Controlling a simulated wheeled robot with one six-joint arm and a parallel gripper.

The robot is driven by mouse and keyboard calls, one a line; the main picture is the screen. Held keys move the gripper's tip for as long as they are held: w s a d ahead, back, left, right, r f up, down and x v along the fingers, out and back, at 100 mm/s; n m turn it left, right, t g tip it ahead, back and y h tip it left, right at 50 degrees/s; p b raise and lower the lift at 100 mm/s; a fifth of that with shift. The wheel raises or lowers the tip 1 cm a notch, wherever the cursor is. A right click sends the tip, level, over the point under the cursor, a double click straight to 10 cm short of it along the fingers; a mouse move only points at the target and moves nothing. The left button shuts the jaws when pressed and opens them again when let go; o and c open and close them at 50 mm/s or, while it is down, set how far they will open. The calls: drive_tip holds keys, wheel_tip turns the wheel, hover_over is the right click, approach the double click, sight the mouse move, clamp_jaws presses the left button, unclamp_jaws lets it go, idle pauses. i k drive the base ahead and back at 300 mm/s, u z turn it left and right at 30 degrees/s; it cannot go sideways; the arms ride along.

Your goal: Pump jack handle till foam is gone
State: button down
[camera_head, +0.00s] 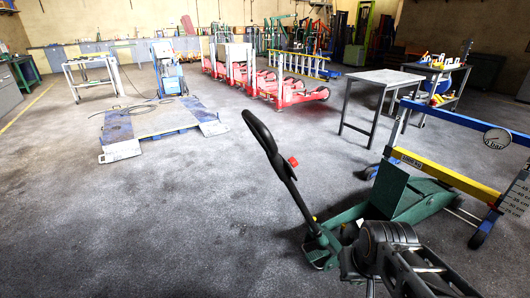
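The green trolley jack (405,202) stands on the floor at the lower right. Its black handle (287,178) leans up and to the left, with a looped grip at the top and a red knob (293,161) partway down. My dark arm reaches in from the bottom right, in front of the jack. My gripper end (352,262) appears low beside the handle's base, apart from the looped grip. Its fingers are not clear, so I cannot tell whether it is open or shut. I cannot make out any foam. My arm hides part of the jack.
A blue wheeled frame (466,122) with a yellow bar, a round gauge (497,139) and a centimetre scale (516,200) stands at the right. A grey table (386,78) stands behind. Red jacks (262,83) and a blue platform (160,122) are farther back. The floor at left is clear.

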sight(283, 168)
drive_tip(key=u, duration=0.95)
drive_tip(key=i, duration=0.6)
